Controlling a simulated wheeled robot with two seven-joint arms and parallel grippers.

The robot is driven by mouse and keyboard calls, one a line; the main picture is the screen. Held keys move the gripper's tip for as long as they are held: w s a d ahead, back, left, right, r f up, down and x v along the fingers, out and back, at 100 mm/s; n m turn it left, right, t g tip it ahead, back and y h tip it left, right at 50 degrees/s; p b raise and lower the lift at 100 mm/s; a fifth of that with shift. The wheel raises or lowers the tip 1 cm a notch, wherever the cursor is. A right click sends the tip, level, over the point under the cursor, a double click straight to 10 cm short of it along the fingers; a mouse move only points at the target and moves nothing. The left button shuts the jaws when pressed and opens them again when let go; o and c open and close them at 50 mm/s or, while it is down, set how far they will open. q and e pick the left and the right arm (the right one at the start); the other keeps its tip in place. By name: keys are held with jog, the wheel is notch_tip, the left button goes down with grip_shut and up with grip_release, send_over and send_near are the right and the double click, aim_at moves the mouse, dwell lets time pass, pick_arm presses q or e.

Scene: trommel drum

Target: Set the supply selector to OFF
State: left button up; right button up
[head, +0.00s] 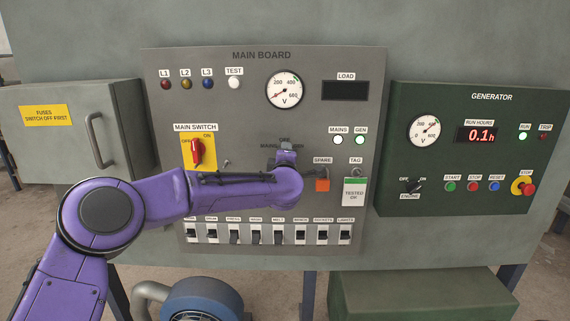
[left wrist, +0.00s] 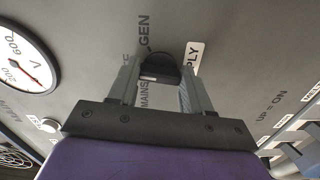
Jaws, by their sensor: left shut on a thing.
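The supply selector (left wrist: 160,66) is a round black knob on the grey main board (head: 365,75). In the left wrist view it sits between the two grey fingers of my left gripper (left wrist: 159,82), which is shut on it. MAINS and GEN labels show beside it. In the head view my left gripper (head: 286,154) is at the board, just below the OFF label (head: 284,139). The wrist and gripper hide the knob there, so I cannot tell where its pointer stands. My right gripper is in neither view.
The red main switch (head: 196,152) on its yellow plate is left of the selector. A row of black breakers (head: 256,237) runs below my forearm. The green generator panel (head: 460,150) is farther right.

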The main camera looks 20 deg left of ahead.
pick_arm(q)
jog(key=shift+f+n+b, duration=0.1)
jog(key=shift+n+b, duration=0.25)
jog(key=shift+n, duration=0.25)
jog(key=o, duration=1.1)
jog(key=shift+c, duration=0.2)
jog(key=b+v, duration=0.3)
jog(key=v, duration=0.7)
jog(key=shift+s, duration=0.3)
